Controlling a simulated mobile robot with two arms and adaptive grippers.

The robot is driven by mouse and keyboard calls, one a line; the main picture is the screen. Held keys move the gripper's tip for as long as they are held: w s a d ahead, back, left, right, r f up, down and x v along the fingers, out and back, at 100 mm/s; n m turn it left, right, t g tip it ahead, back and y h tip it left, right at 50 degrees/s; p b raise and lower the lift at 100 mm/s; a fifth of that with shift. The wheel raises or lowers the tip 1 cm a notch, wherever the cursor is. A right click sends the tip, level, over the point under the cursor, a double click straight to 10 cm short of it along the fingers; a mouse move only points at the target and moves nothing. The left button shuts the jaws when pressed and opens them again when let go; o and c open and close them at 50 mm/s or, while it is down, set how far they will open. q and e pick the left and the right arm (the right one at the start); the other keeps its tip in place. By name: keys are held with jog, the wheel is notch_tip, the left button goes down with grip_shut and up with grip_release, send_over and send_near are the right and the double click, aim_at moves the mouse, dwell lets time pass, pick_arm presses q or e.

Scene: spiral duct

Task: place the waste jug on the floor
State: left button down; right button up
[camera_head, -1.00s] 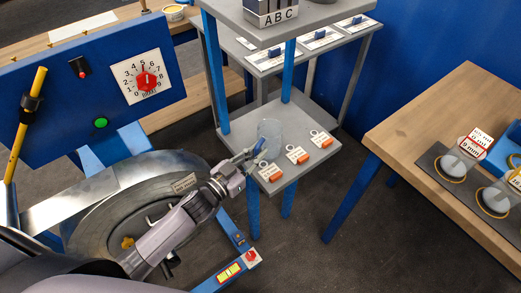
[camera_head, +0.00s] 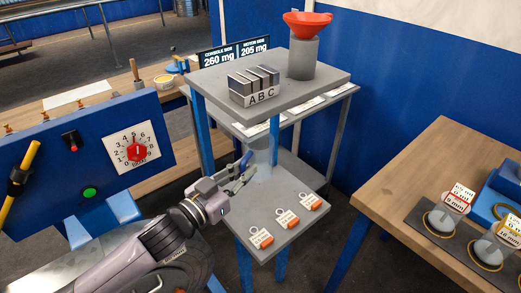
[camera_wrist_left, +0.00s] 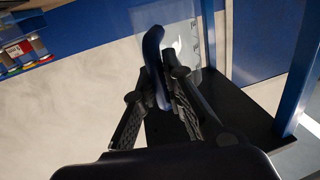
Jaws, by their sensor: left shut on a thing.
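The waste jug is a clear, see-through vessel (camera_head: 262,153) with a blue handle, at the back of the stand's lower grey shelf (camera_head: 265,205) in the head view. My left gripper (camera_head: 243,170) reaches it from the left and is shut on the handle. In the left wrist view, the gripper's fingers (camera_wrist_left: 160,92) close around the blue handle (camera_wrist_left: 154,62), and the clear wall (camera_wrist_left: 182,42) shows behind it. I cannot tell whether the jug's base touches the shelf. My right gripper is not in view.
Several orange-and-white tags (camera_head: 287,217) lie on the lower shelf's front. The upper shelf (camera_head: 315,82) holds an A B C block (camera_head: 254,88) and a red funnel (camera_head: 307,22). A blue control panel (camera_head: 60,165) stands left. A wooden table (camera_head: 420,185) stands right, with dark floor between.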

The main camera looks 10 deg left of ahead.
pick_arm(q)
jog(key=shift+s+d+r, duration=0.1)
jog(key=shift+s, duration=0.05)
jog(key=s+a+f+n+t+y, duration=0.1)
jog(key=s+a+f+n+y, duration=0.1)
jog(key=s, duration=0.5)
jog(key=s+a+f+n+t+y, duration=0.1)
jog(key=s+a+f+n+y, duration=0.1)
jog(key=s+y, duration=0.4)
jog(key=shift+s+a+f+n, duration=0.3)
jog(key=shift+s+f+n, duration=0.4)
jog(key=shift+s+f, duration=0.15)
jog(key=shift+w+f, duration=0.1)
jog(key=shift+w, duration=0.05)
